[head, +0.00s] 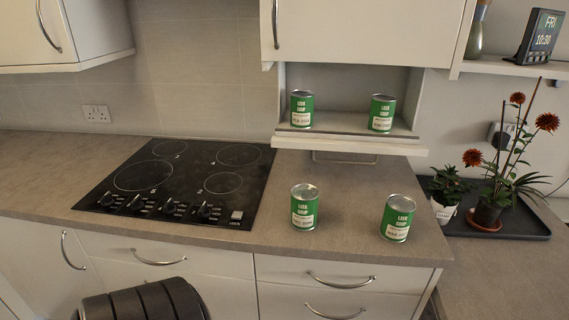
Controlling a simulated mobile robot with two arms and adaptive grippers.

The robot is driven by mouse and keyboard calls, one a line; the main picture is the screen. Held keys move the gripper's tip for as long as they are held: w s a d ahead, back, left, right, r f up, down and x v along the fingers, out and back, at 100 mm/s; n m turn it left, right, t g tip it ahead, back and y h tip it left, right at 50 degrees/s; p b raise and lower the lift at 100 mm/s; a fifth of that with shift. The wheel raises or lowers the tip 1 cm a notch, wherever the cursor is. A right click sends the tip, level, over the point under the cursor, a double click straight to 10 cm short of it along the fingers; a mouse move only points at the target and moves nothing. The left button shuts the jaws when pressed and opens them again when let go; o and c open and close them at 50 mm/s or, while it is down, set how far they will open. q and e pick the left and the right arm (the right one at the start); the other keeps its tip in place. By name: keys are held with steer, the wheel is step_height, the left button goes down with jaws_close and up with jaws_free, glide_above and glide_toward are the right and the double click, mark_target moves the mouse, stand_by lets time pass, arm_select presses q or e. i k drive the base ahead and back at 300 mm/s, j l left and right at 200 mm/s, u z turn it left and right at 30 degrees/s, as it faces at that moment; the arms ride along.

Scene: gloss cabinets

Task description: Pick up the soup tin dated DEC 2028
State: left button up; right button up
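Several green soup tins with white date labels are in the head view. One tin (301,109) stands at the left of the low shelf niche, and another tin (381,113) stands at its right. A third tin (305,207) stands on the worktop right of the hob. A fourth tin (397,218) stands on the worktop further right, near the front edge. All are upright and apart from each other. The printed dates are too small and blurred to read surely, so I cannot tell which is DEC 2028. Neither of my grippers is in view.
A black hob (180,181) lies left of the tins. The niche's shelf board (350,144) overhangs the worktop (345,185). Potted plants stand on a dark tray (515,222) at right. A dark slatted shape (145,302) fills the bottom left. Worktop between the front tins is clear.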

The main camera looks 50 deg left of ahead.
mark_target(305, 197)
steer(key=u, duration=1.5)
steer(key=j+z, duration=0.4)
steer(key=i+j+z, duration=0.1)
steer(key=z, duration=0.3)
steer(key=j, duration=0.1)
